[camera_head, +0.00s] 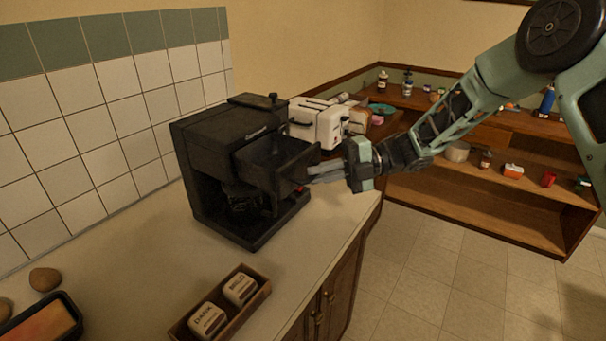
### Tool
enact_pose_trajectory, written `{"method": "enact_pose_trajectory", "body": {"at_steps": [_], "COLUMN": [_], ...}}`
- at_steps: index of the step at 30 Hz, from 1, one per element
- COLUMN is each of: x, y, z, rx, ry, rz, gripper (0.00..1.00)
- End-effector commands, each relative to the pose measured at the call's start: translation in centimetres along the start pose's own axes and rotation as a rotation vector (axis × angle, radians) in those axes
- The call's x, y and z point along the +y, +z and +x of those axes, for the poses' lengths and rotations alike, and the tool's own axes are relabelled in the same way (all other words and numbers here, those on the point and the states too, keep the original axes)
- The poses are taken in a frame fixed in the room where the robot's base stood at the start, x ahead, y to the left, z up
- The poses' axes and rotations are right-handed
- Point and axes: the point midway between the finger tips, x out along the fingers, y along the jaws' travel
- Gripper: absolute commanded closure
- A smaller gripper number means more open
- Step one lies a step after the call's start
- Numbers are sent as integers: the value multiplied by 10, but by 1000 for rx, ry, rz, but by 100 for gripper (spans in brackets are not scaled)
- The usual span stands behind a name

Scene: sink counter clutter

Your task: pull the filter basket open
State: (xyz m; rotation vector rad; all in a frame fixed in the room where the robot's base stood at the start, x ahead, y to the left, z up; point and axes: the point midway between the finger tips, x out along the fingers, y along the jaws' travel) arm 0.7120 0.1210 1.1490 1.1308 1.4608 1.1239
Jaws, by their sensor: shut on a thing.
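A black coffee maker (211,150) stands upright on the pale counter near the middle of the view. Its filter basket (283,155) sticks out of the upper front toward the right, and its open top shows. A dark carafe shape (243,200) is under the basket, hard to make out. My gripper (312,175) comes in from the right at the basket's front end. It is shut on the filter basket at that end. The fingertips are small and dark against it, so the exact grip is hard to see.
A wooden tray (178,331) with two labelled containers sits on the counter (130,280) in front. Potatoes (45,279) and a black-rimmed dish lie at left. A white toaster (315,125) stands behind. Open wooden shelves (480,205) with several items are at right, beyond free floor.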

Motion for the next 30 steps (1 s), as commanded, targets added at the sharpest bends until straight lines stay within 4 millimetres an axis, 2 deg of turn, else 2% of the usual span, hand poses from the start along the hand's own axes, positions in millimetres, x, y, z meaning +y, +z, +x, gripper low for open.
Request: {"method": "enact_pose_trajectory", "body": {"at_steps": [9, 10, 12, 23, 26, 30], "x": [-1, -1, -1, -1, -3, -4], "y": [-2, -2, -1, -1, 0, 0], "z": [-2, -2, -2, -6, -17, -45], "rx": [-2, -2, -2, -2, -4, -6], "ry": [-1, -1, -1, 0, 0, -1], "rz": [2, 2, 2, 1, -1, -2], "gripper": [100, 85, 68, 68, 68, 68]}}
